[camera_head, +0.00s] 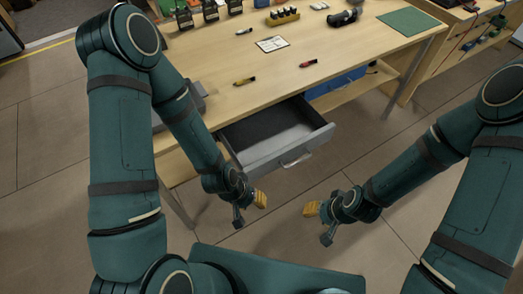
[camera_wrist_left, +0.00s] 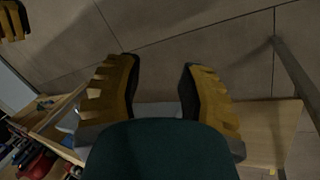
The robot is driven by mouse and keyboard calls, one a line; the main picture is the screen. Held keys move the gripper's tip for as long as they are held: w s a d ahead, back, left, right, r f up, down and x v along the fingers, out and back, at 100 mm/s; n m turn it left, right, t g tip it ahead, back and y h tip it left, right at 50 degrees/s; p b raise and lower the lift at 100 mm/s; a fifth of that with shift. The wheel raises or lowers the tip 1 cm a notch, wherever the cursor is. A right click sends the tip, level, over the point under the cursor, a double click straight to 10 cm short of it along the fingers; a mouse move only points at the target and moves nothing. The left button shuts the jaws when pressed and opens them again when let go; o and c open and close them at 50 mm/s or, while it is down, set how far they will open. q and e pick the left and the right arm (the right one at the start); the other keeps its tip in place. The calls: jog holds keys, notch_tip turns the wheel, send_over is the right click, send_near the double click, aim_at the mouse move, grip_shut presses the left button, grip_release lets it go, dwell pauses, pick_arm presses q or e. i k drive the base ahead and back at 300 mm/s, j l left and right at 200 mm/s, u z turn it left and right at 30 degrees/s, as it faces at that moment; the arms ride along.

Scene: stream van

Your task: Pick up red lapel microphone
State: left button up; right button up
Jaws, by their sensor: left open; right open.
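A small red item (camera_head: 308,63), which looks like the red lapel microphone, lies on the wooden table (camera_head: 215,55) in the head view. It is too small to make out in detail. A second small item, yellow and red (camera_head: 244,81), lies to its left, nearer the table's front edge. My left gripper (camera_head: 250,207) is open and empty, in front of the table and below the open drawer. Its two yellow-padded fingers stand apart in the left wrist view (camera_wrist_left: 160,85). My right gripper (camera_head: 319,220) is open and empty over the floor, farther right. Neither touches anything.
An open, dark-lined drawer (camera_head: 294,156) juts from the table's front between my grippers and the tabletop. A white card (camera_head: 272,43), a tray of yellow-topped items (camera_head: 283,16) and a green mat (camera_head: 408,21) lie farther back. A second table (camera_head: 437,62) stands at right.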

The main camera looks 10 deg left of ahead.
aim_at(306, 64)
jog(key=i+l+u, duration=0.15)
jog(key=l+u, duration=0.15)
jog(key=l, duration=0.35)
jog(key=l+u, duration=0.3)
jog(key=l, duration=0.4)
jog(key=i+l+u, duration=0.15)
jog(key=l, duration=0.15)
jog(key=l+u, duration=0.2)
jog(key=i+l+u, duration=0.15)
jog(key=l, duration=0.25)
jog(key=i+l+u, duration=0.25)
jog(key=l, duration=0.2)
jog(key=l+u, duration=0.25)
jog(key=l, duration=0.2)
jog(key=i+l+u, duration=0.15)
jog(key=l, duration=0.3)
jog(key=l+u, duration=0.15)
jog(key=l, duration=0.25)
